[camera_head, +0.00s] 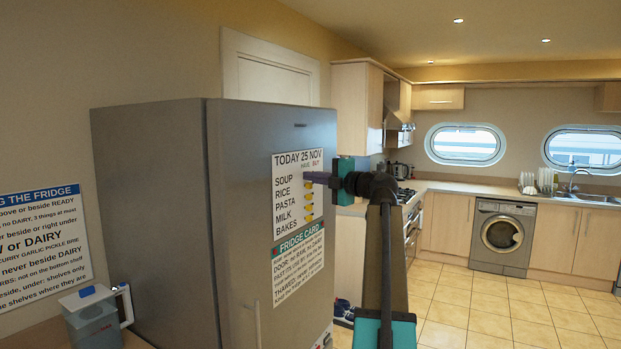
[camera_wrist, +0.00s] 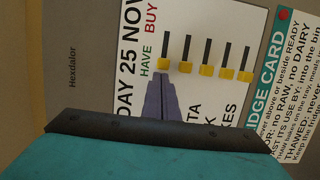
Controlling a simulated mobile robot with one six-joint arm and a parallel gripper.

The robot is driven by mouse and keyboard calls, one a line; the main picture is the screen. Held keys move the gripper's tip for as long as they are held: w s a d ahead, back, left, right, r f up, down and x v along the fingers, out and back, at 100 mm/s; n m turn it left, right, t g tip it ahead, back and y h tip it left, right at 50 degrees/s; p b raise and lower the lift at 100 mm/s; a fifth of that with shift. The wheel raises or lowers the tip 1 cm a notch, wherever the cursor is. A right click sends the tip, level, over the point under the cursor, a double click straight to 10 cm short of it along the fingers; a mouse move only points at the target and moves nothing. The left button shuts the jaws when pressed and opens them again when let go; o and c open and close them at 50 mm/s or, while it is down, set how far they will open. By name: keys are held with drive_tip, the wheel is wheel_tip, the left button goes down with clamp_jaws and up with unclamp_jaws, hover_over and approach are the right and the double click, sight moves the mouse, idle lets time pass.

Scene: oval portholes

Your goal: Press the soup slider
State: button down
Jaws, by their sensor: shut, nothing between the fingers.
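The list board (camera_head: 284,162) is on the grey fridge's front, headed TODAY 25 NOV, with rows SOUP, RICE, PASTA, MILK and BAKES. The soup slider (camera_wrist: 163,64) is the leftmost yellow block in the wrist view. It sits at the HAVE end of its dark slot. My gripper (camera_head: 308,177) is shut and empty, pointing at the board by the top rows. In the wrist view its fingertips (camera_wrist: 160,77) lie just below the soup slider. I cannot tell whether they touch it. In the head view my gripper hides the soup slider.
The other yellow sliders (camera_wrist: 206,71) stand close beside it, also at their HAVE ends. The fridge card (camera_head: 298,262) is below the list. A white-lidded jug (camera_head: 93,318) stands left of the fridge (camera_head: 160,200). The tiled floor (camera_head: 480,310) to the right is open.

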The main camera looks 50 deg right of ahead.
drive_tip(key=shift+d, duration=0.1)
drive_tip(key=d+b, duration=0.2)
drive_tip(key=b, duration=0.2)
drive_tip(key=w+d+b, duration=0.1)
drive_tip(key=d+b, duration=0.1)
drive_tip(key=b, duration=0.3)
drive_tip(key=shift+d, duration=0.35)
drive_tip(key=shift+r, duration=0.1)
idle(0.4)
drive_tip(key=s+a+b, duration=0.4)
drive_tip(key=s, duration=0.7)
idle(0.5)
